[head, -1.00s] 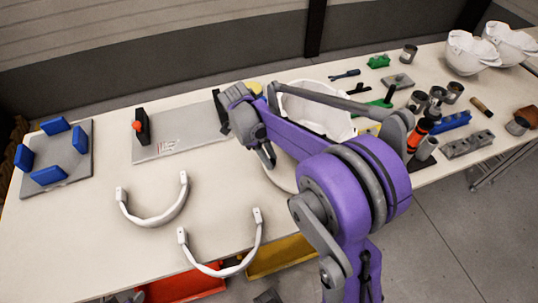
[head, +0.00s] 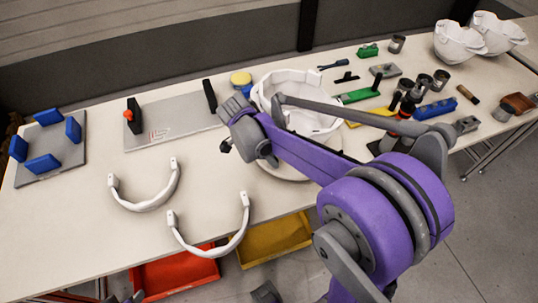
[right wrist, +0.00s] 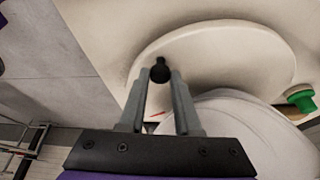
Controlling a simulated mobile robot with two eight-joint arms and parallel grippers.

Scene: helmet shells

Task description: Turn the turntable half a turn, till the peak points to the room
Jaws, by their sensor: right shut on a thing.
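The turntable (head: 285,170) is a pale round disc near the table's front edge, partly hidden behind my right arm. A white helmet shell (head: 290,88) sits on it, hollow side up; I cannot tell for sure which way its peak points. My right gripper (head: 268,160) is low at the turntable's near left side. In the right wrist view its fingers (right wrist: 159,85) are shut on a black knob (right wrist: 159,69) by the pale disc, with the white shell (right wrist: 250,135) close on the right.
White curved bands (head: 147,203) lie at the front left. A grey plate (head: 165,118) and a blue-blocked fixture (head: 50,150) lie behind and left. Tools and cans crowd the right, including a green tool (head: 358,97). Red (head: 175,272) and yellow (head: 275,240) bins sit below the front edge.

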